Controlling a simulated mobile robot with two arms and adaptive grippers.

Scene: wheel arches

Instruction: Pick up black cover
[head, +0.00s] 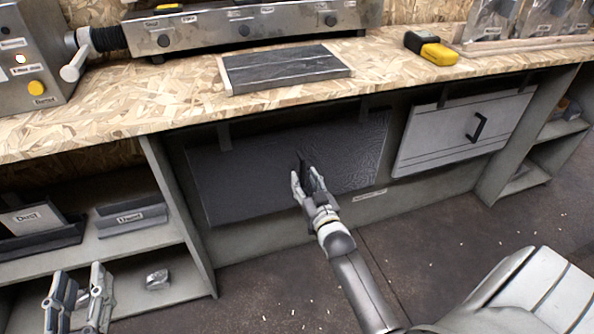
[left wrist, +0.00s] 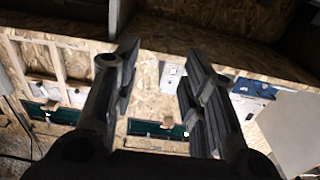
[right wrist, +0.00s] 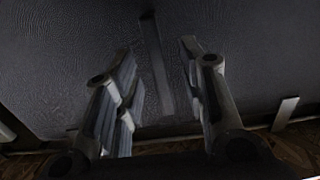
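The black cover (head: 250,180) is a dark textured panel hanging upright below the front edge of the workbench. It fills most of the right wrist view (right wrist: 250,70). A narrow dark handle (right wrist: 154,60) stands out from it. My right gripper (head: 308,178) is at the middle of the cover. Its fingers (right wrist: 160,65) are apart, one on each side of the handle, with visible gaps, so it is open. My left gripper (head: 82,290) is low at the left in the head view, away from the cover. Its fingers are apart and empty in the left wrist view (left wrist: 160,60).
A light grey panel with a black handle (head: 440,135) hangs right of the cover. Shelves with labelled bins (head: 130,215) stand at the left. On the wooden worktop (head: 150,100) lie a dark slab (head: 285,68) and a yellow-black device (head: 430,48). Open floor lies below.

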